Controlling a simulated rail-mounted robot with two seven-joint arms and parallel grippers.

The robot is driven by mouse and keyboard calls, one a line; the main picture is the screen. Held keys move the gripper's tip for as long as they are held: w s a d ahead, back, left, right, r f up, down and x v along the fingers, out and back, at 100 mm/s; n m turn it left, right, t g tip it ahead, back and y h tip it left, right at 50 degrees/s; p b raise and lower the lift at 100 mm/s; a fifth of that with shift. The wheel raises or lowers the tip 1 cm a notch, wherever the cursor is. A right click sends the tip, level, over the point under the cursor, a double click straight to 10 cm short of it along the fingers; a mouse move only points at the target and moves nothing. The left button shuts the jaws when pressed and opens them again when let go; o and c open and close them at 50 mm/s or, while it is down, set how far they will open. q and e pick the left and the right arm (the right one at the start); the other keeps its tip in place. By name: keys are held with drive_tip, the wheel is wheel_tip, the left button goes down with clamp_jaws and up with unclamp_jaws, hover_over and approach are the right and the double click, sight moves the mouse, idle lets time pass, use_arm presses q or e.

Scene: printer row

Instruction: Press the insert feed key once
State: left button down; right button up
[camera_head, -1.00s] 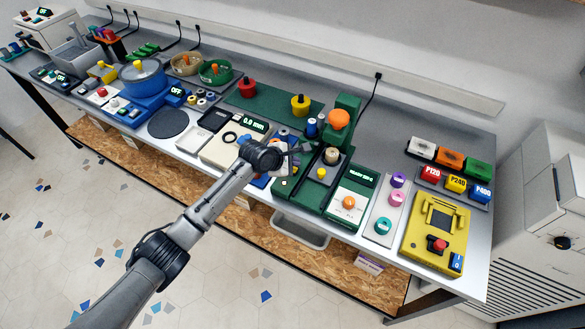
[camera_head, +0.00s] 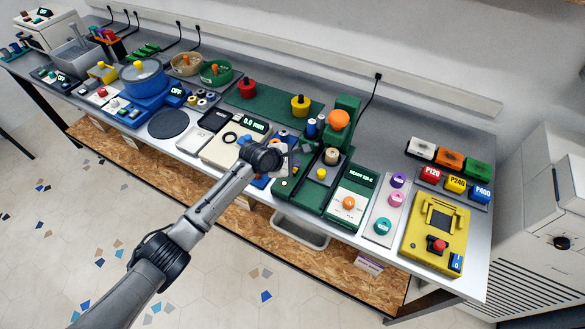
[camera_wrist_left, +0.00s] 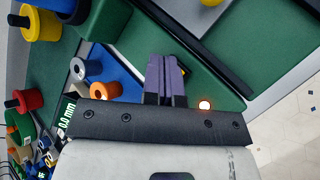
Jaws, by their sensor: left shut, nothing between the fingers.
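The green press (camera_head: 342,130) has an orange knob on top, a brass-coloured knob, a yellow button (camera_head: 321,173) and a lit panel reading ready. No label shows which control is the insert feed key. My left gripper (camera_head: 291,165) is at the press's left front side, pointing down. In the left wrist view, the gripper's purple-grey fingers (camera_wrist_left: 163,60) are shut together and empty over the green base (camera_wrist_left: 225,85). A small black and yellow part (camera_wrist_left: 183,68) shows just right of the fingertips, partly hidden. Contact cannot be told. My right gripper is not in view.
The white gauge box (camera_head: 225,150) stands left of my wrist. A yellow box (camera_head: 436,232) is at the right end.

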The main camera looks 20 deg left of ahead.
use_arm(q)
drive_tip(key=shift+f, duration=0.3)
drive_tip(key=shift+f+p, duration=0.35)
drive_tip(key=shift+f, duration=0.05)
idle(0.6)
drive_tip(key=shift+r, duration=0.25)
drive_tip(key=shift+r+p, duration=0.6)
drive_tip(key=shift+p, duration=0.65)
